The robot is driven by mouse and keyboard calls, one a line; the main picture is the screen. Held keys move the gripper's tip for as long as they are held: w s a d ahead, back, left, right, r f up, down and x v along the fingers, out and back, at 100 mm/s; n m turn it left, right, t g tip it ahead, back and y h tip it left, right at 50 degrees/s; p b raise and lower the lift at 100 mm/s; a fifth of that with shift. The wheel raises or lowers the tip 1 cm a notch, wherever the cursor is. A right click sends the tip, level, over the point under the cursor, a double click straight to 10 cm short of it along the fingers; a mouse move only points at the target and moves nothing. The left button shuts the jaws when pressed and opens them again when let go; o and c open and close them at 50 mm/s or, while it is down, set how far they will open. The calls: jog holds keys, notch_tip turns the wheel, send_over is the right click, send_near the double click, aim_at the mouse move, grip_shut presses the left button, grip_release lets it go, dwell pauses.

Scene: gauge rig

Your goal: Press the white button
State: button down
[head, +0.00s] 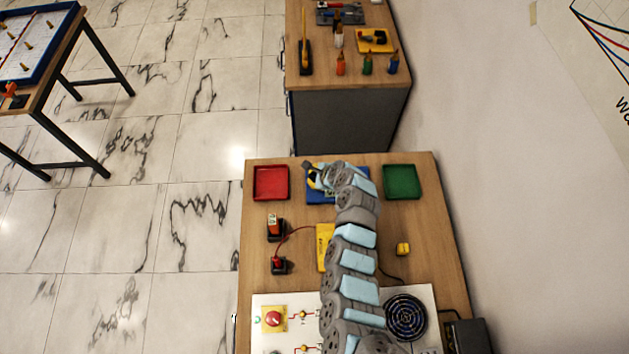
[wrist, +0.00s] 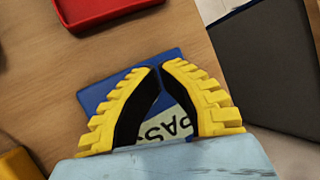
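I cannot make out a white button in either view; my arm hides part of the white panel (head: 285,339) in the head view. A red round knob or button (head: 273,319) on a yellow base sits at that panel's left. My gripper (head: 311,172) is at the far end of the table, over the blue tray or plate (head: 316,199). In the wrist view its yellow, black-padded fingers (wrist: 160,69) meet or nearly meet at the tips, with nothing held. Behind them is the blue piece (wrist: 100,97) with a partly hidden, lettered pale label.
A red tray (head: 271,197) and a green tray (head: 416,195) flank the blue one. A yellow box (head: 323,262), a small yellow block (head: 403,249), red-wired black parts (head: 279,265) and a round black fan or speaker (head: 405,317) are on the wooden table (head: 425,285).

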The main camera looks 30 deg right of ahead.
jog(key=shift+r, duration=0.1)
jog(key=shift+r+p, duration=0.7)
jog(key=shift+r, duration=0.15)
jog(key=shift+r+p, duration=1.8)
jog(key=shift+r, duration=0.75)
jog(key=shift+f, duration=0.1)
